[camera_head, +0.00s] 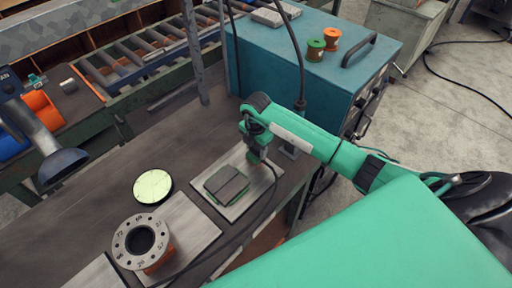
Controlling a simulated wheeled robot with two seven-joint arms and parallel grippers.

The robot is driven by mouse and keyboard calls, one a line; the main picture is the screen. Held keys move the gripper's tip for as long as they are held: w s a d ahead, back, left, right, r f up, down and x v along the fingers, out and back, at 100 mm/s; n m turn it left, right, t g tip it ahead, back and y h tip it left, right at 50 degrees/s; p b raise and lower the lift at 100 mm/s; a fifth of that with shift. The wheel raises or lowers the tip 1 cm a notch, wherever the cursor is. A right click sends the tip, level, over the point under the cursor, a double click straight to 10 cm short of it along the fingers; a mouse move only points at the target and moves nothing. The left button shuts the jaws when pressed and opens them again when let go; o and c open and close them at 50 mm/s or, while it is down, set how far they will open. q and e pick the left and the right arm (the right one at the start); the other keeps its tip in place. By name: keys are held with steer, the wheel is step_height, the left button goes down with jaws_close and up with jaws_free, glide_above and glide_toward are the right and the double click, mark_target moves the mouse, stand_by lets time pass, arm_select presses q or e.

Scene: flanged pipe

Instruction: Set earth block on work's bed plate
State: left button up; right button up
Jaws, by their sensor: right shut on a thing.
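The flanged pipe (141,241), with its holed grey ring facing up, stands on a pale metal plate (192,226) at the lower left. A second pale plate (262,180) lies to its right and carries a dark two-part pad with green edges (227,184). My right gripper (257,155) is over the far right end of this second plate. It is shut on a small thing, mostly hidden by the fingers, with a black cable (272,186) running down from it. I cannot tell whether it touches the plate. My left gripper is not in view.
A teal machine (270,75) with green (316,50) and orange (331,38) spools on top stands behind. A pale green disc (153,186) lies left of the plates. A dark hood (62,165) hangs at left. The dark bench behind the disc is clear.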

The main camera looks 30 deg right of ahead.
steer(key=shift+f+b, duration=0.3)
steer(key=shift+f, duration=0.1)
steer(key=o, duration=1.1)
steer(key=shift+c, duration=0.2)
step_height(320, 180, up, 23)
steer(key=p, duration=0.2)
steer(key=shift+p, duration=0.4)
stand_by(0.3)
